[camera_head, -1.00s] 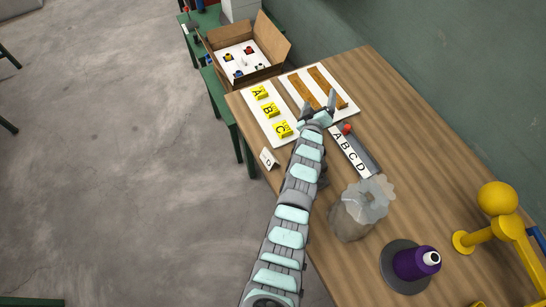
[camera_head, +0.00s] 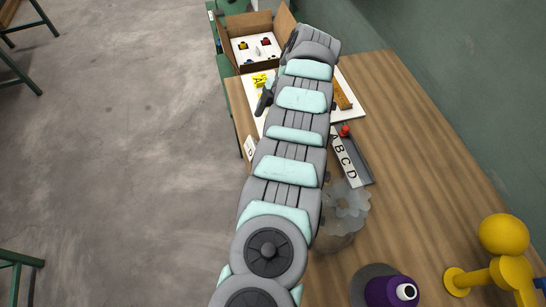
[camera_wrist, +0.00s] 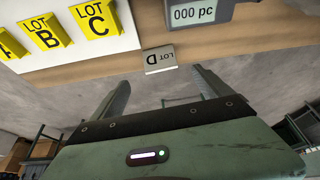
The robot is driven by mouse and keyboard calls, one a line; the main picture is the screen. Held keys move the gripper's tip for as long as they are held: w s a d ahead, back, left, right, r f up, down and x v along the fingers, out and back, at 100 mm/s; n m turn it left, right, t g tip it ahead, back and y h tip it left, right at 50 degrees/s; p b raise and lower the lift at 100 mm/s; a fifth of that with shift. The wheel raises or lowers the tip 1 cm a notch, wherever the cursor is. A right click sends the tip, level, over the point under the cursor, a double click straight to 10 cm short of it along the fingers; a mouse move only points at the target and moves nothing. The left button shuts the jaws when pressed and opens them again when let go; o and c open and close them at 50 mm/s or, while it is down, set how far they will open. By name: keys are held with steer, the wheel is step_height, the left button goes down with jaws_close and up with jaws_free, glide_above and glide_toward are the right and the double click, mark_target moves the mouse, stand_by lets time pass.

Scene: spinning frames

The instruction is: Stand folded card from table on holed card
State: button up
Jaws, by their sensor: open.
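The folded card, marked LOT D (camera_wrist: 160,58), is small and pale grey and stands at the table's near edge. It also shows in the head view (camera_head: 250,147), left of my arm. My gripper (camera_wrist: 161,78) is open and empty, its two fingers on either side of the card's line, apart from it. In the head view, my arm hides most of the gripper; one dark finger (camera_head: 265,101) shows. Yellow folded cards, LOT B (camera_wrist: 46,33) and LOT C (camera_wrist: 95,20), stand on a white board (camera_wrist: 75,52). I cannot tell which piece is the holed card.
A grey display reading "000 pc" (camera_wrist: 193,13) is near the folded card. An open cardboard box (camera_head: 283,27) with a white insert and several coloured pieces stands at the back. An ABCD tray (camera_head: 358,163), clear jar (camera_head: 349,205) and purple piece (camera_head: 385,289) lie right of my arm.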

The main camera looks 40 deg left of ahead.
mark_target(254, 143)
steer(key=x, duration=0.3)
steer(key=p+x, duration=0.1)
steer(key=x, duration=0.7)
steer(key=shift+s+a+r+p, duration=0.2)
steer(key=shift+s+p, duration=0.1)
steer(key=shift+s, duration=0.05)
steer(key=shift+w, duration=0.1)
steer(key=shift+c, duration=0.2)
steer(key=shift+r, duration=0.1)
steer(key=c, duration=1.5)
